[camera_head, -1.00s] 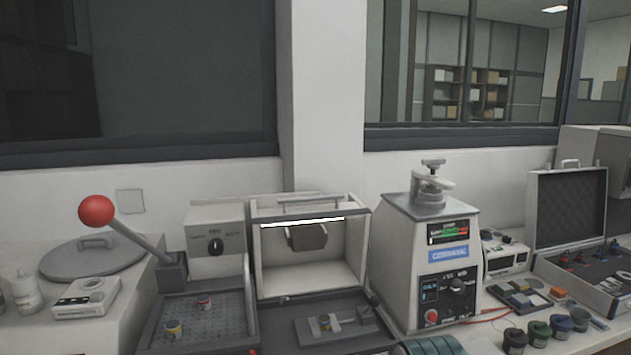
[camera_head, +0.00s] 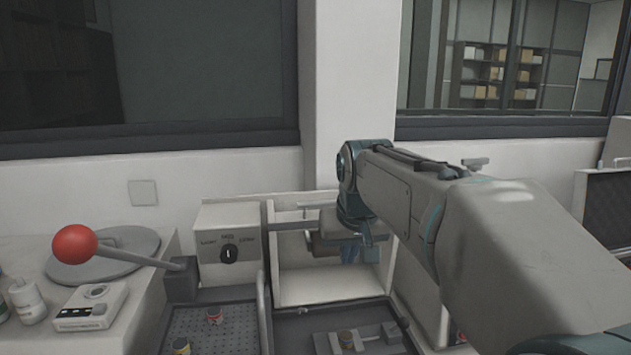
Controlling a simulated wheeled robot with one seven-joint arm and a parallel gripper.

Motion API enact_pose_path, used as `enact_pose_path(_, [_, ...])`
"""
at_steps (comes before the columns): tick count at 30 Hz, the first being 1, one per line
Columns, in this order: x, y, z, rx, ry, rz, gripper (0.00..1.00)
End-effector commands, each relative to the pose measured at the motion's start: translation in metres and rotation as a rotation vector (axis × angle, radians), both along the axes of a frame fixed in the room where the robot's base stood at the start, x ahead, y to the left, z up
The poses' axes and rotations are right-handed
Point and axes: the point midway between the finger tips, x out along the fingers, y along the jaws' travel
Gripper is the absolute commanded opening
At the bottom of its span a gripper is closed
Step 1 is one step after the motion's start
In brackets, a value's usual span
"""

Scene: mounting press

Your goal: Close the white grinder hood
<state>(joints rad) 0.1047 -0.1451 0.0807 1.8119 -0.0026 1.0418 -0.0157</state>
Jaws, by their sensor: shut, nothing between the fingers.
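The white grinder hood (camera_head: 288,214) stands raised at the top of the open white grinder housing (camera_head: 320,286), its thin handle bar partly showing. The front of the housing is open, and its inside shows. My arm comes in from the right and covers the hood's right part. My gripper (camera_head: 360,252) points down in front of the housing's upper right. Its fingers are shut and empty, though small and partly hidden in the picture. I cannot tell whether it touches the hood.
A lever with a red ball (camera_head: 75,245) sticks out at the left, beside a control box with a knob (camera_head: 229,253). A perforated tray (camera_head: 205,335) holds small pots. A dark deck with a small fixture (camera_head: 355,340) lies before the housing. My arm hides the machine at the right.

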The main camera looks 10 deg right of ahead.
Motion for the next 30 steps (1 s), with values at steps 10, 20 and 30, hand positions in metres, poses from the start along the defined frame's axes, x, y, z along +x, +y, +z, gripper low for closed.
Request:
enact_pose_path(10, [0.110,-0.018,0.118,0.012,-0.136,0.012,0.00])
enact_pose_path(20, [0.142,-0.029,0.148,0.021,-0.187,0.012,0.00])
enact_pose_path(30, [0.175,-0.028,0.101,0.021,-0.183,0.013,0.00])
